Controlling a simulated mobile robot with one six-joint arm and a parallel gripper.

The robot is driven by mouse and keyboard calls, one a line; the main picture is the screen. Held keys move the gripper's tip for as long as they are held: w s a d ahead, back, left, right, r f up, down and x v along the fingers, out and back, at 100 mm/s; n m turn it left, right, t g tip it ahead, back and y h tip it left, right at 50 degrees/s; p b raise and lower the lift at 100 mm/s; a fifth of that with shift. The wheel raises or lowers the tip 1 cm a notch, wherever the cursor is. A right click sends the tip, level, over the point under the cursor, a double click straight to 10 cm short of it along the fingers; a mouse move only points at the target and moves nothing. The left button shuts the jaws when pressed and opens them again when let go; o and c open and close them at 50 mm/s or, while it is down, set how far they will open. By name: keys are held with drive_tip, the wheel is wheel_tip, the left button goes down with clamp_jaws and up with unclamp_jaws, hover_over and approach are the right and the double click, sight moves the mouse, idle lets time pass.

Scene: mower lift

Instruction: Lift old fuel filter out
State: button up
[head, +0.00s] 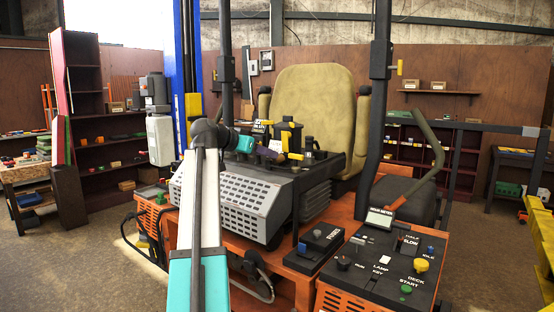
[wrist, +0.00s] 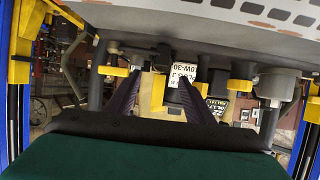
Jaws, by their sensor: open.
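My gripper (wrist: 158,80) is open, its two dark fingers spread apart in the wrist view. A yellow upright piece (wrist: 152,92) shows between the fingers, nearer the left one; I cannot tell whether it is the old fuel filter or whether a finger touches it. In the head view my gripper (head: 281,154) is over the engine bay, among dark engine parts and small yellow pieces. The black canister-like engine part (head: 291,133) stands just behind it. No fuel filter can be told apart for certain in the head view.
The grey perforated cover (head: 228,197) lies in front of the engine bay. The seat (head: 312,100) and dark posts (head: 375,110) stand behind and to the right. A control panel (head: 385,262) is at front right. A white 10W-30 label (wrist: 184,72) shows beyond the fingers.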

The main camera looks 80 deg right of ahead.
sight(277, 160)
drive_tip(key=shift+x, duration=0.85)
drive_tip(key=shift+p+x, duration=1.2)
drive_tip(key=shift+x, duration=1.4)
drive_tip(key=shift+w+f, duration=0.1)
drive_tip(key=c, duration=1.1)
